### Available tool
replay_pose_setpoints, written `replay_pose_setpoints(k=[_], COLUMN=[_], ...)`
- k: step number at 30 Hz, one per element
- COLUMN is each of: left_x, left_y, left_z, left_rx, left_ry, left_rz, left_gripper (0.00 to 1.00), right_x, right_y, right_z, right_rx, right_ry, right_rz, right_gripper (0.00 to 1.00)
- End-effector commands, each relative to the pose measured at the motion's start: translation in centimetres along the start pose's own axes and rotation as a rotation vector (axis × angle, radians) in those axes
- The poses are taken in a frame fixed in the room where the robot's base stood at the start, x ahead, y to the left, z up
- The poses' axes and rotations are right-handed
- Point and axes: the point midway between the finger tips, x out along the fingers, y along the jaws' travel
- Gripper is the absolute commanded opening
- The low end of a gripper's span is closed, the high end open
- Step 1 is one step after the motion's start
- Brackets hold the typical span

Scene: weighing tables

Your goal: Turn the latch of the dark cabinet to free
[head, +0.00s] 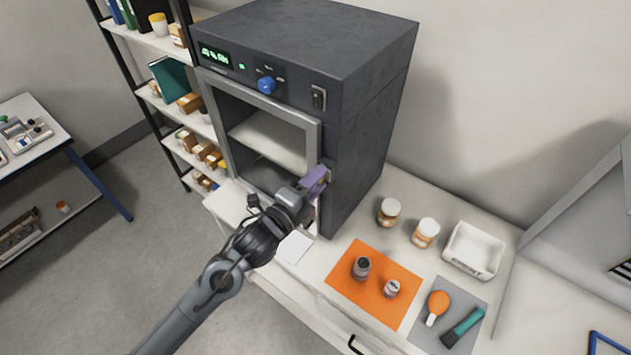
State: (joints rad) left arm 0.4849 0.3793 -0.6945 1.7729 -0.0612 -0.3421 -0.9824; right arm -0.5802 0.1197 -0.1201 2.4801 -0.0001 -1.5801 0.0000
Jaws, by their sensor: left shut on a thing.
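The dark cabinet (364,128) stands on the white bench, with a glazed or open front in a light grey frame (312,140). Its top panel has a green display, a blue knob (267,85) and a switch (319,98). My left gripper (314,184), with purple fingers, is at the right edge of the cabinet's front, about half way down. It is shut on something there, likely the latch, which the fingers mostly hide. I cannot tell which way the latch is turned. My right gripper is not in view.
An orange mat (345,284) with two small metal weights, a grey mat (418,326) with an orange-headed tool and a teal-handled brush, two jars (389,211) and a white tray (489,264) occupy the bench right of the cabinet. Shelves (146,95) stand behind left.

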Motion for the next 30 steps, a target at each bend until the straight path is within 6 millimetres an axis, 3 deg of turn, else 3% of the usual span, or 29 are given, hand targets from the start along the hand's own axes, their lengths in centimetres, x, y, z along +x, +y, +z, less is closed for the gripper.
replay_pose_setpoints(k=[6, 7, 12, 23, 30], left_x=[0.0, 0.0, 0.0, -0.4, -3.5], left_y=[0.1, 0.1, 0.0, 0.1, 0.2], left_z=[0.0, 0.0, 0.0, 0.0, 0.0], left_rx=[0.002, 0.002, 0.001, 0.0, 0.0], left_ry=[0.001, 0.001, 0.001, 0.0, 0.001], left_rz=[0.001, 0.001, 0.001, 0.0, 0.002], left_gripper=[0.06, 0.39, 0.62, 0.62, 0.62], right_x=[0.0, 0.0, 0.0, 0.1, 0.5], right_y=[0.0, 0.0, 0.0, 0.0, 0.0], right_z=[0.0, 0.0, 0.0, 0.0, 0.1], right_rx=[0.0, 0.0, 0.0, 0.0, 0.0], right_ry=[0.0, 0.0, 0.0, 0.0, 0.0], right_rz=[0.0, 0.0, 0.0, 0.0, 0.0], right_gripper=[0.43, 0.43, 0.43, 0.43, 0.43])
